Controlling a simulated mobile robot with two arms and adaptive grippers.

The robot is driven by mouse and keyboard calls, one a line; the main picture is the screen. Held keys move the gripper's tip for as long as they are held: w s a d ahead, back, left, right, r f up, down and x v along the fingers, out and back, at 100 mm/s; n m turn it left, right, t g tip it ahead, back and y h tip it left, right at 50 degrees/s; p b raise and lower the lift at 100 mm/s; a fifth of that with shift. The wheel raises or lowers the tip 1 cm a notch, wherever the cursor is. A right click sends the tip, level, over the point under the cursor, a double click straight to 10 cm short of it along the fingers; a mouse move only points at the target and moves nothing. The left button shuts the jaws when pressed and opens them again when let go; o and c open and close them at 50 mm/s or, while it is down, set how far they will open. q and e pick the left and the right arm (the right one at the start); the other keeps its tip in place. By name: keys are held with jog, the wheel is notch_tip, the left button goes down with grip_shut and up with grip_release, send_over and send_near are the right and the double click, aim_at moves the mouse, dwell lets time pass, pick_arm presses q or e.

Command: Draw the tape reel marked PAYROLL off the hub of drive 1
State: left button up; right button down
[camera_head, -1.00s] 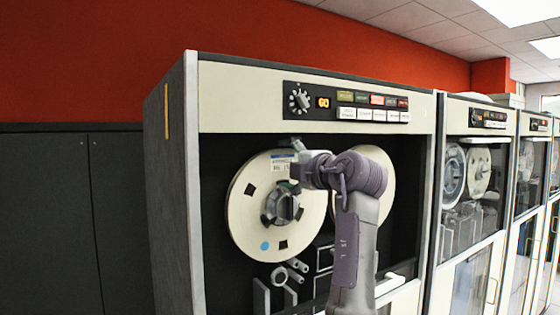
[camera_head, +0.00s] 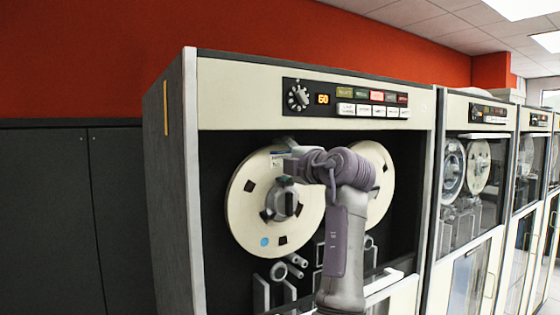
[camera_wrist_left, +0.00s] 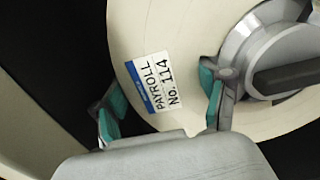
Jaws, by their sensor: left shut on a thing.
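The cream tape reel marked PAYROLL (camera_head: 242,210) sits on the left hub (camera_head: 284,203) of the nearest drive, with black marks and a blue dot on its face. Its label (camera_wrist_left: 158,82) reads PAYROLL No. 114 in the left wrist view. My left gripper (camera_head: 281,165) is shut on the reel at its upper part; it also shows in the left wrist view (camera_wrist_left: 165,103), one teal-padded finger beyond the rim and one on the face beside the hub. I cannot tell whether the reel has shifted along the hub. My right gripper is not in view.
A second cream reel (camera_head: 380,188) hangs to the right, partly behind my arm. Tape guides (camera_head: 283,272) stick out below the PAYROLL reel. The cabinet's side wall (camera_head: 170,200) stands close on the left. More drives (camera_head: 470,170) stand to the right.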

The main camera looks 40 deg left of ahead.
pick_arm(q)
jog(key=shift+c, duration=1.4)
jog(key=shift+r, duration=0.1)
jog(key=shift+c, duration=0.2)
jog(key=shift+r, duration=0.1)
jog(key=shift+b+v, duration=0.3)
jog(key=shift+v, duration=1.05)
jog(key=shift+b+v, duration=0.65)
jog(key=shift+v, duration=1.85)
jog(key=b+v, duration=0.1)
jog(key=v, duration=1)
jog(key=shift+b, duration=0.4)
jog(key=shift+a, duration=0.1)
